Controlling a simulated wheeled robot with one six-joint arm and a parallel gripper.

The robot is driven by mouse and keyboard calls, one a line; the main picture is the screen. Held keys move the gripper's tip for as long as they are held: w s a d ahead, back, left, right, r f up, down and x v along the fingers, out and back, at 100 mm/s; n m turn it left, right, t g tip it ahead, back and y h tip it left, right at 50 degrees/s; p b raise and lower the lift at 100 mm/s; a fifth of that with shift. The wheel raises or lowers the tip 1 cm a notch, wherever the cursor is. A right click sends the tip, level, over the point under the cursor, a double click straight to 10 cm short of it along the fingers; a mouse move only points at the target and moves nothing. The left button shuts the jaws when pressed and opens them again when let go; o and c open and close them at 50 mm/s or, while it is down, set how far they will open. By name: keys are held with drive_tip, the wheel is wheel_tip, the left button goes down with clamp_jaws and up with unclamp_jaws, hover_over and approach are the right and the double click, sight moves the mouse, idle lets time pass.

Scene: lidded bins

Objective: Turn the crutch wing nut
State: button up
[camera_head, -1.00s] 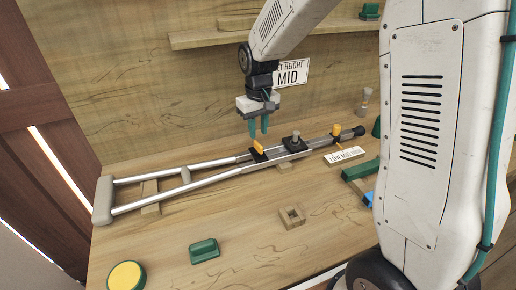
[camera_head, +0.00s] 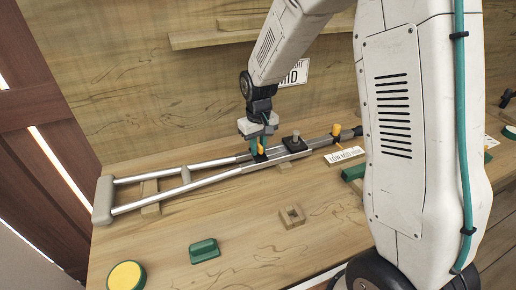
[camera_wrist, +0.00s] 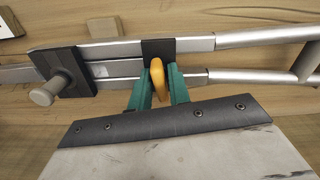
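The crutch (camera_head: 222,178) lies on the bench with its grey padded end at the left. Its orange wing nut (camera_wrist: 157,80) stands on a black clamp block (camera_wrist: 158,48) across the tubes; the wing nut also shows in the head view (camera_head: 261,150). My gripper (camera_head: 259,147) is down at the wing nut, its teal fingers pointing down. In the wrist view my gripper (camera_wrist: 159,76) has one finger on each side of the wing nut, apart from each other. The right finger is very close to the nut; contact cannot be told.
A black block with a grey peg (camera_head: 295,143) stands beside the wing nut, and a second orange knob (camera_head: 336,130) sits farther along the crutch. A white label (camera_head: 344,155), a wooden square block (camera_head: 291,216) and a green block (camera_head: 204,251) lie on the bench.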

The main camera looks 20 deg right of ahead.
drive_tip(key=shift+m, duration=2)
drive_tip(key=m, duration=0.4)
drive_tip(key=m, duration=0.4)
